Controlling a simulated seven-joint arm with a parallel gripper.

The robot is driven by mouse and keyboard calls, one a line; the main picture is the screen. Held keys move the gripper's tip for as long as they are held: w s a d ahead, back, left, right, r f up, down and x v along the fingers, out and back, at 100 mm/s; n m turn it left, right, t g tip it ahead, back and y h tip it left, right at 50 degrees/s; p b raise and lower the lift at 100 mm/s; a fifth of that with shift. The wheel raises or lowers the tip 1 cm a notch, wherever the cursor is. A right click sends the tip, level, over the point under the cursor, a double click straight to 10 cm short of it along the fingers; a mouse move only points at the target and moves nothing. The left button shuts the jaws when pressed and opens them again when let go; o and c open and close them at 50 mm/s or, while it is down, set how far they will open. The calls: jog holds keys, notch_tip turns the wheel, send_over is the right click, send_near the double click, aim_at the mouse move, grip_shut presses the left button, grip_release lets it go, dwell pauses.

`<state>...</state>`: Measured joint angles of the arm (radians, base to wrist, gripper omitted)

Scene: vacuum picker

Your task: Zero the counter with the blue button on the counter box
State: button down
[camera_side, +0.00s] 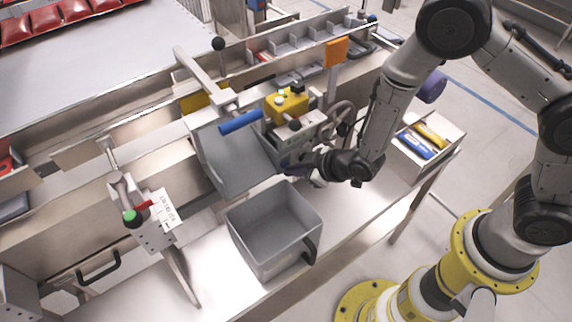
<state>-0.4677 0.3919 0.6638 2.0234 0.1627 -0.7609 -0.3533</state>
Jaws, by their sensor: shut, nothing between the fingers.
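A yellow box (291,106) with a small green-lit top and a pale button stands at the middle of the bench. Below it is a light grey box face (297,139) with small dark markings, which may be the counter box. My gripper (288,169) is shut and empty, pointing left just in front of and below that face. Its fingertips are dark and small here, and I cannot tell whether they touch anything. I cannot make out the blue button or a counter reading; the gripper and wrist may hide them.
A grey open bin (233,222) stands in front of a sloping grey chute (226,160). A blue-handled bar (240,122) juts out above the chute. A tray (447,152) with blue and yellow tools is at right. A bracket with a green knob (132,217) is at left.

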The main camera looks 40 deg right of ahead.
jog(key=shift+w, duration=0.15)
dwell(0.3)
jog(key=shift+s, duration=0.75)
jog(key=shift+s, duration=0.1)
jog(key=s, duration=0.5)
jog(key=shift+w, duration=0.1)
dwell(0.6)
